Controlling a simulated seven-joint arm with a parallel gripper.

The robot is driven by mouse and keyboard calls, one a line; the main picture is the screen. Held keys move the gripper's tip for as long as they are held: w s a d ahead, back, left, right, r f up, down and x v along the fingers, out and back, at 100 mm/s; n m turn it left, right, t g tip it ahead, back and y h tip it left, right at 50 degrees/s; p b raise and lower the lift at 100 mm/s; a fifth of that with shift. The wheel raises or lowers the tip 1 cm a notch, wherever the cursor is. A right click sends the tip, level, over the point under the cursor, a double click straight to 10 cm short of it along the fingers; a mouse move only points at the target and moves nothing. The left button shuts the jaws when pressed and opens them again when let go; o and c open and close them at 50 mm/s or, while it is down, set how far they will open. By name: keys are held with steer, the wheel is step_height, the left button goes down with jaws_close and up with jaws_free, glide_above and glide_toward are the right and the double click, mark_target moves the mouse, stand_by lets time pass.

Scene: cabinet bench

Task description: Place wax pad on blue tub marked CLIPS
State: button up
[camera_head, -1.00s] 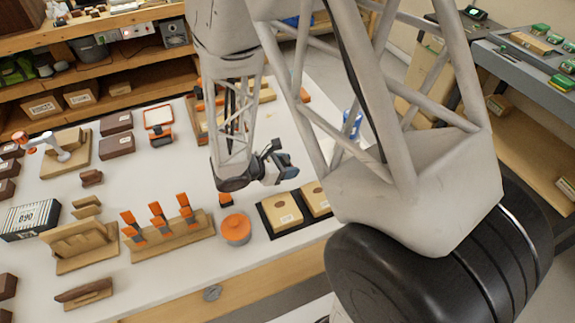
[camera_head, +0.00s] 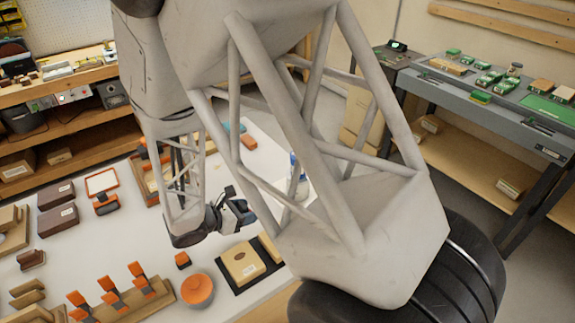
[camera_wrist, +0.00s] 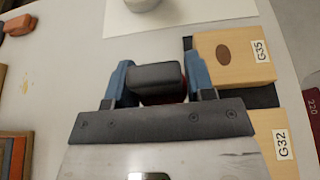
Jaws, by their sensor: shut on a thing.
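My gripper (camera_wrist: 158,84) has two blue fingers. They are shut on a dark grey rounded block with a dark red part beneath it, which looks like the wax pad (camera_wrist: 155,75). No label shows on it. In the head view my gripper (camera_head: 240,212) is over the white bench, just behind the wooden boxes. The held piece is too small to make out there. I cannot pick out a blue tub marked CLIPS in either current view; my arm hides part of the bench.
Wooden boxes marked G35 (camera_wrist: 235,57) and G32 (camera_wrist: 268,122) lie on a black mat close to the gripper. An orange round container (camera_head: 197,290) stands at the bench's front. A blue-and-white bottle (camera_head: 296,172) shows behind my arm. A grey table (camera_head: 480,95) stands right.

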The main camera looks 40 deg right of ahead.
steer(key=s+d+r+m+g, duration=0.2)
steer(key=s+d+r, duration=0.3)
steer(key=d+r, duration=0.2)
steer(key=s+d+r+m+g+y, duration=0.1)
steer(key=s+d+r+m+g, duration=0.1)
steer(key=s+d+r, duration=0.3)
steer(key=shift+d+r+m+g, duration=0.4)
steer(key=shift+d+r+g, duration=0.3)
steer(key=shift+d+r, duration=1.05)
steer(key=shift+a+r, duration=0.35)
steer(key=shift+a, duration=0.05)
steer(key=w+d, duration=0.2)
steer(key=w, duration=0.2)
steer(key=w+d+f, duration=0.1)
steer(key=w+d, duration=0.2)
steer(key=w, duration=0.2)
steer(key=w+d, duration=0.2)
steer(key=w, duration=0.3)
steer(key=shift+d+f, duration=0.25)
steer(key=shift+d, duration=0.15)
steer(key=shift+f, duration=1.8)
steer(key=shift+f, duration=0.15)
